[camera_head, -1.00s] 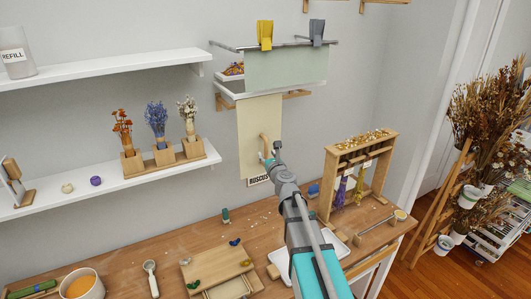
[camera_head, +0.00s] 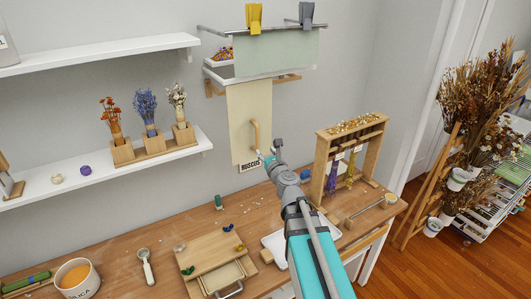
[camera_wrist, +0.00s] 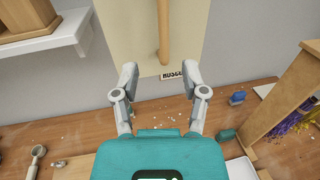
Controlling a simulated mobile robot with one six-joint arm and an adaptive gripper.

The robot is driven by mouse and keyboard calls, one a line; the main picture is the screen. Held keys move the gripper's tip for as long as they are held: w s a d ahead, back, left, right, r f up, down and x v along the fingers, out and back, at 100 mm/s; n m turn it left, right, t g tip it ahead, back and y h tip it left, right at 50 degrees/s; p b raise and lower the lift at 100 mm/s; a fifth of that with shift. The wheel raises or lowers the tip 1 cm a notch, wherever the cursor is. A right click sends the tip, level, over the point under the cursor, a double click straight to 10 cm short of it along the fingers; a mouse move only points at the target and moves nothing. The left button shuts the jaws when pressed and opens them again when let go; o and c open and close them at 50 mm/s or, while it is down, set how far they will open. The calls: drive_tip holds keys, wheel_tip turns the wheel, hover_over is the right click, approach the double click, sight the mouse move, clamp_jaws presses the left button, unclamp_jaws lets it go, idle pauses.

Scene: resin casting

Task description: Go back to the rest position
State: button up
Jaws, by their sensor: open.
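My gripper (camera_head: 270,153) is open and empty in front of the wall above the workbench. In the wrist view its two fingers (camera_wrist: 160,78) stand wide apart with nothing between them. Ahead of it a cream panel (camera_head: 238,108) hangs below the wall rack, with an upright wooden handle (camera_head: 254,135) and a label reading RUSCUS (camera_head: 249,167). The handle also shows in the wrist view (camera_wrist: 163,30), beyond the fingertips and apart from them.
The workbench (camera_head: 120,255) carries a wooden box with a drawer (camera_head: 220,250), a bowl of amber liquid (camera_head: 77,277), a scoop (camera_head: 146,266) and a white tray (camera_head: 272,240). A wooden rack (camera_head: 321,165) stands right of my arm. A shelf (camera_head: 70,185) holds dried flowers left.

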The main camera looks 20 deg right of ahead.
drive_tip(key=s+a+f+n+g+y+b, duration=0.1)
drive_tip(key=s+a+f+n+g+y, duration=0.4)
drive_tip(key=n, duration=0.6)
drive_tip(key=s+a+f+n+g+y+b, duration=0.1)
drive_tip(key=s+a+f+n+g, duration=0.25)
drive_tip(key=a+f+n, duration=0.5)
drive_tip(key=s+d+f+n+g+h+b, duration=0.1)
drive_tip(key=s+d+f+n+g+h, duration=0.2)
drive_tip(key=s+n, duration=0.4)
drive_tip(key=s+d+f+n+g+h+b, duration=0.1)
drive_tip(key=s+d+f+n+g+h, duration=0.3)
drive_tip(key=s+d+f+n+g, duration=0.2)
drive_tip(key=shift+s+n+h, duration=0.3)
drive_tip(key=shift+s+n, duration=0.45)
drive_tip(key=shift+n, duration=0.5)
drive_tip(key=shift+f+g, duration=0.1)
drive_tip(key=shift+g, duration=0.15)
